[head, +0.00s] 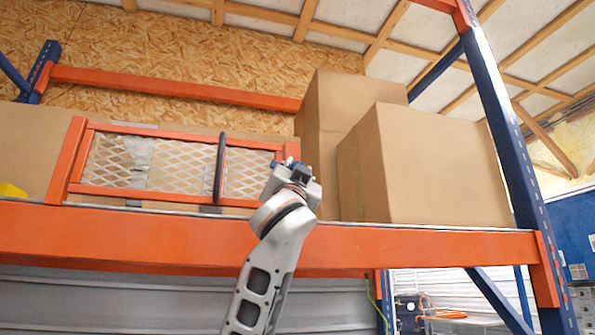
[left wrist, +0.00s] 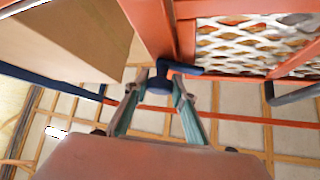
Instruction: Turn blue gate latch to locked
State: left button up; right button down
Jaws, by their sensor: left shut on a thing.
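The orange-framed gate (head: 180,192) with pale mesh stands on the orange shelf beam. The blue latch (head: 291,162) is at the gate's right end, mostly hidden by my left gripper (head: 300,170). My right gripper is in neither view.
A black vertical handle (head: 220,168) stands on the gate. Cardboard boxes (head: 430,170) fill the shelf just right of the gate. The orange beam (head: 420,245) runs below the gate, and a blue rack post (head: 505,120) stands at the right. Space in front of the beam is open.

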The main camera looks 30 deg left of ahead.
pick_arm(q)
jog(key=shift+d+n+g+y, duration=0.1)
jog(key=shift+n+g+y, duration=1.15)
jog(key=shift+n+y, duration=0.95)
jog(key=shift+n+g+y, duration=1.25)
jog(key=shift+n+y, duration=0.45)
jog(key=shift+n, duration=0.9)
jog(key=shift+n+g+y, duration=0.3)
jog(key=shift+n, duration=0.4)
jog(key=o, duration=1.1)
jog(key=v, duration=1.2)
